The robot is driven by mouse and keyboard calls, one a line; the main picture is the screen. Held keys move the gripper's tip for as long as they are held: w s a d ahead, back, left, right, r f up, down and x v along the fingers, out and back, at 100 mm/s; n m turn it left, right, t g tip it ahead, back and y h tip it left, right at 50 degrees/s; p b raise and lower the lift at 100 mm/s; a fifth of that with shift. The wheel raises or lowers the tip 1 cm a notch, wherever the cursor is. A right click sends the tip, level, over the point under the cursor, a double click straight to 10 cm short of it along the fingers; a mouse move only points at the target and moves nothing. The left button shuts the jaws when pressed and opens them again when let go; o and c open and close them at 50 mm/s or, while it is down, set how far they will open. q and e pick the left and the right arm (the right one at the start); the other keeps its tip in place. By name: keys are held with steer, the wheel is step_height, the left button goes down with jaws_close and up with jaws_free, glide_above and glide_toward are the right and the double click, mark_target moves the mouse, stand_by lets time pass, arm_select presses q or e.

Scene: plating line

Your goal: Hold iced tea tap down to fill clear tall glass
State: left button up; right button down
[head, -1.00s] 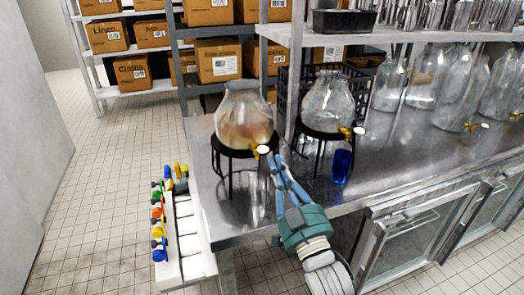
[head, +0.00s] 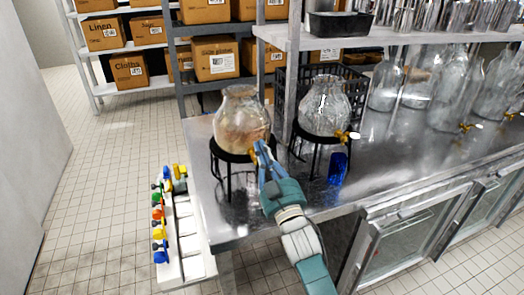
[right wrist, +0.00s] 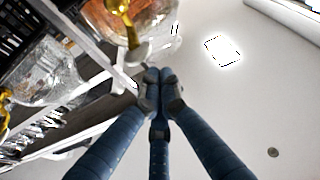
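The glass dispenser with brownish tea (head: 240,122) stands on a black wire stand at the left end of the steel counter. Its gold tap (head: 254,150) faces front; a gold tap (right wrist: 122,12) also shows at the top of the right wrist view. My right gripper (head: 262,152) is at the tap in the head view, overlapping it; contact is unclear. In the right wrist view its fingertips (right wrist: 160,78) are together with nothing visible between them. I cannot make out the clear tall glass under the tap, where my gripper and reflections confuse the view. My left gripper is out of view.
A second clear dispenser (head: 325,106) stands to the right on its own stand, with a blue glass (head: 338,168) below its tap. More glass dispensers (head: 452,95) line the counter further right. A white rack with coloured items (head: 182,235) stands at the counter's left.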

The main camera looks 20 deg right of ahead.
steer(key=shift+s+f, duration=0.1)
steer(key=shift+f, duration=0.85)
steer(key=f+t+b, duration=0.1)
steer(key=f+b, duration=0.1)
steer(key=b, duration=0.3)
steer(key=s+f+t+b, duration=0.1)
steer(key=f+t+b, duration=0.1)
steer(key=b, duration=0.4)
steer(key=shift+s, duration=0.1)
steer(key=shift+r, duration=0.1)
stand_by(1.2)
